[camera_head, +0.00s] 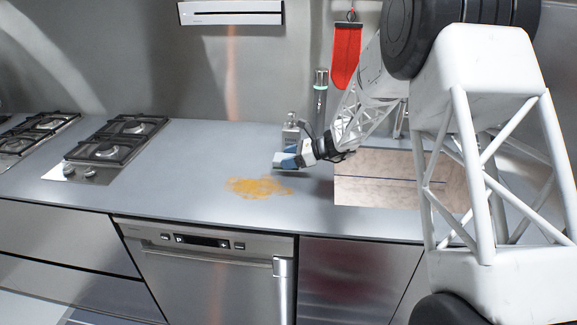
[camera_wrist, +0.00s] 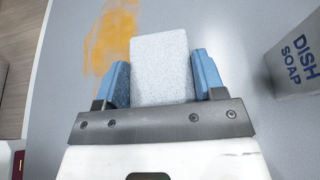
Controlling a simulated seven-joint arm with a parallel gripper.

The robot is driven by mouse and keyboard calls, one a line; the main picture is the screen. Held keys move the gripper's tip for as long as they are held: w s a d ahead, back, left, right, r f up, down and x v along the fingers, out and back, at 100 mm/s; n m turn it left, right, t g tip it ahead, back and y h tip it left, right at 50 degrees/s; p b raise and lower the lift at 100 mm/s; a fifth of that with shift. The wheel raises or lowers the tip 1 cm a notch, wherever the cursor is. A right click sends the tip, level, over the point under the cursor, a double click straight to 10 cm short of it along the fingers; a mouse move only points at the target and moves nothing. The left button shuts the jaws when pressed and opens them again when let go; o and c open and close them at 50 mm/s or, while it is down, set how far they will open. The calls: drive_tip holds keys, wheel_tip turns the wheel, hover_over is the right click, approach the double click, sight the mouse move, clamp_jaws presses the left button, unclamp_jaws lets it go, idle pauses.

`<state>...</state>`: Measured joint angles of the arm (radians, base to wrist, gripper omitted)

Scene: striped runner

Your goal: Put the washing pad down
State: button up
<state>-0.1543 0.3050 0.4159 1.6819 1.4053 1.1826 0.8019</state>
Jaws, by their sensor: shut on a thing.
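The washing pad (camera_wrist: 162,68) is a pale grey speckled block between the two blue fingers of my gripper (camera_wrist: 158,82) in the wrist view. In the head view the pad (camera_head: 284,160) sticks out to the left from my gripper (camera_head: 290,155), just right of an orange-brown stain (camera_head: 258,187) on the grey counter (camera_head: 190,165). My gripper is shut on the pad. In the wrist view the stain (camera_wrist: 110,38) lies to the left of the pad. I cannot tell whether the pad touches the counter.
A dish soap bottle (camera_wrist: 295,62) stands right of my gripper; in the head view it (camera_head: 291,133) is behind it. A dark cylinder (camera_head: 320,98) stands behind. Counter left of the stain is clear.

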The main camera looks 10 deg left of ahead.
drive_tip(key=shift+w+a, duration=0.1)
drive_tip(key=shift+w, duration=0.15)
drive_tip(key=shift+w+f, duration=0.15)
drive_tip(key=shift+f, duration=1.6)
drive_tip(key=shift+f, duration=0.15)
drive_tip(key=o, duration=0.9)
drive_tip(key=shift+r, duration=0.2)
drive_tip(key=v, duration=1.2)
drive_tip(key=shift+f, duration=0.1)
